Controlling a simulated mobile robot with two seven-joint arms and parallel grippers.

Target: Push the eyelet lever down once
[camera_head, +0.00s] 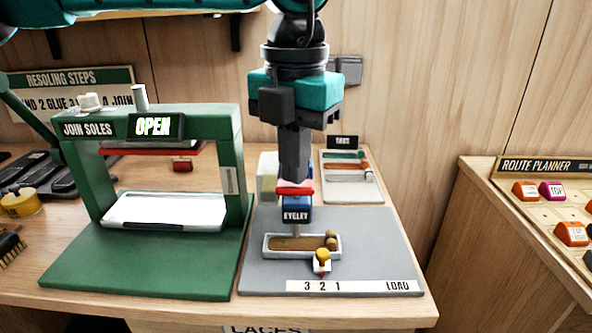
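The eyelet press is a small blue block labelled "EYELEY" (297,215) on a grey base plate (375,240). Its red lever (294,188) sits across the top of the block. My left gripper (295,178) comes down from above with its fingers together. Their tips are right over the red lever, and I cannot tell whether they touch it. Part of the lever and the block's back are hidden by the fingers. Below the block is a grey tray (268,253) with a brown piece (290,244) in it. My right gripper is not in view.
A green press (230,160) with an "OPEN" display (157,126) stands close on the left. A small rack (345,190) is behind right. A yellow-topped knob (322,256) stands in front of the tray. The plate's right side is clear.

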